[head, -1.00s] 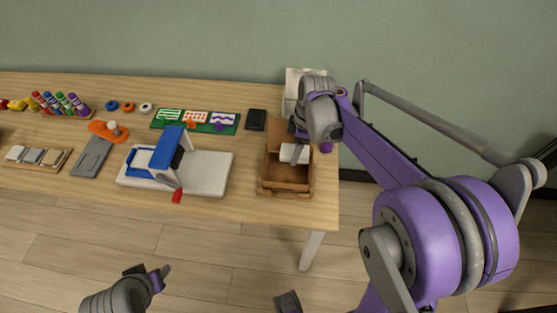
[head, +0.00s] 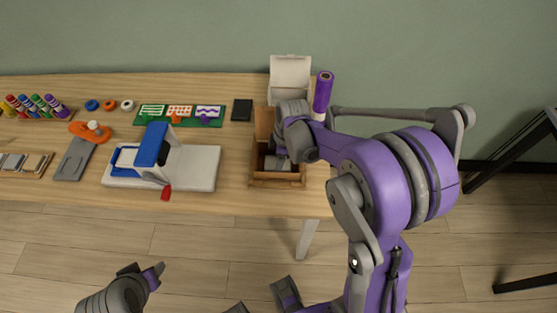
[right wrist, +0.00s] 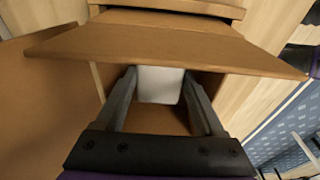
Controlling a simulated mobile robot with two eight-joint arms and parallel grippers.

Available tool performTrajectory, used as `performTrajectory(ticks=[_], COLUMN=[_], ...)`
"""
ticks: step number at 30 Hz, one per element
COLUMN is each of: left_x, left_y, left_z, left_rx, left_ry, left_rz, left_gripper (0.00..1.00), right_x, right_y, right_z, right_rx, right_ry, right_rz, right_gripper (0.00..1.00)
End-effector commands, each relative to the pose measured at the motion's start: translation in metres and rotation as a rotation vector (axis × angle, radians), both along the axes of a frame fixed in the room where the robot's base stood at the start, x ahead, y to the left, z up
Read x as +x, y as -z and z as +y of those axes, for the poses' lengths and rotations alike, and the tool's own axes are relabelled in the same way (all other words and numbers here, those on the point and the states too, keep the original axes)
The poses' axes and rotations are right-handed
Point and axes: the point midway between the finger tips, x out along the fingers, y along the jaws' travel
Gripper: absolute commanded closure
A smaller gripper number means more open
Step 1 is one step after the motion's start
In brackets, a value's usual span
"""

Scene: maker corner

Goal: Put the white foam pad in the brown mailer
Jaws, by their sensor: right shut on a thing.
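The brown mailer (head: 277,184) is an open box near the table's right end, with its flap raised. It also shows in the right wrist view, its flap (right wrist: 165,48) spanning the picture. My right gripper (head: 277,163) reaches down into the mailer. In the right wrist view its fingers are shut on the white foam pad (right wrist: 160,84), which is held between the tips within the mailer's opening. I cannot tell if the pad touches the bottom. In the head view the gripper and arm hide the pad. My left gripper (head: 147,272) is open and empty, low in front of the table.
An open white box (head: 290,78) stands just behind the mailer. A black flat item (head: 242,110) and a green board (head: 180,115) lie to its left. A white and blue device (head: 195,168) sits further left. The table's right edge is close to the mailer.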

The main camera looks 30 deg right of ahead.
Motion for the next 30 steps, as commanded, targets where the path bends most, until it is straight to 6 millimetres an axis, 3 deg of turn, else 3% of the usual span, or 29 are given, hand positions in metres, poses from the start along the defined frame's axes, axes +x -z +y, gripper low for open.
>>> performTrajectory(ticks=[7,8,10,20,23,30], left_x=[-0.001,-0.001,-0.001,0.000,0.001,0.002], left_y=[0.004,0.004,0.003,-0.001,-0.002,-0.010], left_z=[0.000,0.000,0.000,0.000,0.000,0.000], left_rx=[0.000,0.000,0.000,0.000,0.000,0.000], left_ry=[0.000,0.000,0.000,0.000,0.000,0.000], left_rz=[0.002,0.002,0.001,-0.001,-0.001,-0.004], left_gripper=[0.50,0.50,0.50,0.50,0.50,0.50], right_x=[0.000,0.000,0.000,0.000,-0.001,-0.006], right_y=[0.004,0.004,0.003,-0.002,-0.013,-0.065], right_z=[0.000,0.000,0.000,0.000,-0.002,-0.008], right_rx=[0.000,0.000,0.000,-0.001,0.000,0.000], right_ry=[0.000,0.000,0.000,0.000,0.001,0.001], right_rz=[0.000,0.000,0.000,-0.001,-0.001,-0.001], right_gripper=[0.80,0.28,0.17,0.17,0.17,0.17])
